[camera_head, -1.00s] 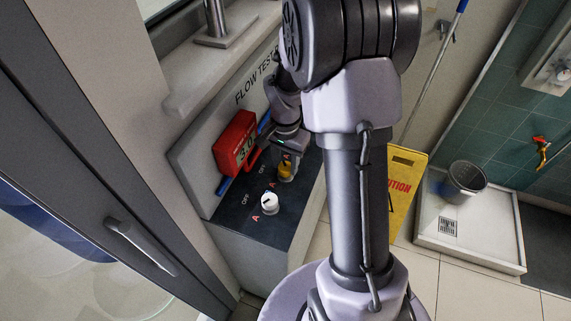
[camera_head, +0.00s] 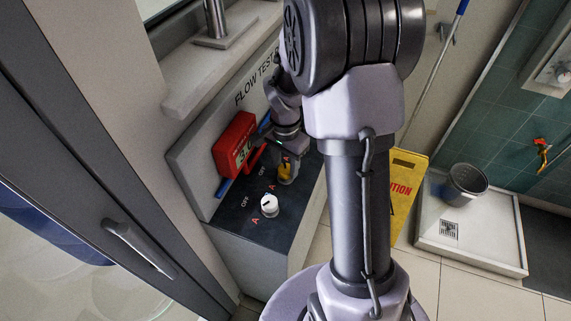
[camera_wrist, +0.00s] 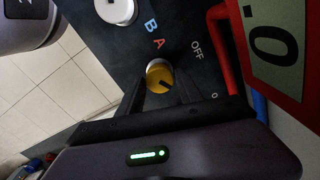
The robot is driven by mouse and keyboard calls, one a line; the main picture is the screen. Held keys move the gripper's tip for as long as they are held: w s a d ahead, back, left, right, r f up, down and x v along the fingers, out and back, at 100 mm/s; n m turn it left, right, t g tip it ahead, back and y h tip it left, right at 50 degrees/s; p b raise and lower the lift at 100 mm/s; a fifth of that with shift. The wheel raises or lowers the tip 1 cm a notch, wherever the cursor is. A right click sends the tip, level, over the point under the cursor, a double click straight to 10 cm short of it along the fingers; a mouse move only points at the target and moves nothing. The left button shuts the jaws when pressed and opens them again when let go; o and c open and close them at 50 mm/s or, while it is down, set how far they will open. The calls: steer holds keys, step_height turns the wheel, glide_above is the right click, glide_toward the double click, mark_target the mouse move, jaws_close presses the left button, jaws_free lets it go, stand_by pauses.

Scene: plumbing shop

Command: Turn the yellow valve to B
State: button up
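The yellow valve (camera_head: 286,174) is a round knob on the dark top of the test bench, beyond the white knob in the head view. In the wrist view the yellow valve (camera_wrist: 159,74) shows a dark mark pointing to the lower right, away from the printed B (camera_wrist: 151,25) and A (camera_wrist: 159,43). My gripper (camera_wrist: 160,88) has its two dark fingers apart, one on each side of the yellow valve; I cannot tell whether they touch it. In the head view my gripper (camera_head: 290,155) is just above and behind the valve, partly hidden by my arm.
A white knob (camera_head: 269,206) stands in front of the yellow valve. A red display (camera_head: 234,143) and red and blue pipes are close on the left, against the bench's back panel. A yellow caution sign (camera_head: 404,190) stands on the floor to the right.

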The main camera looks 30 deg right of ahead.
mark_target(286, 168)
steer(key=shift+o, duration=1.1)
step_height(286, 168, up, 17)
steer(key=p, duration=0.6)
steer(key=shift+r, duration=0.2)
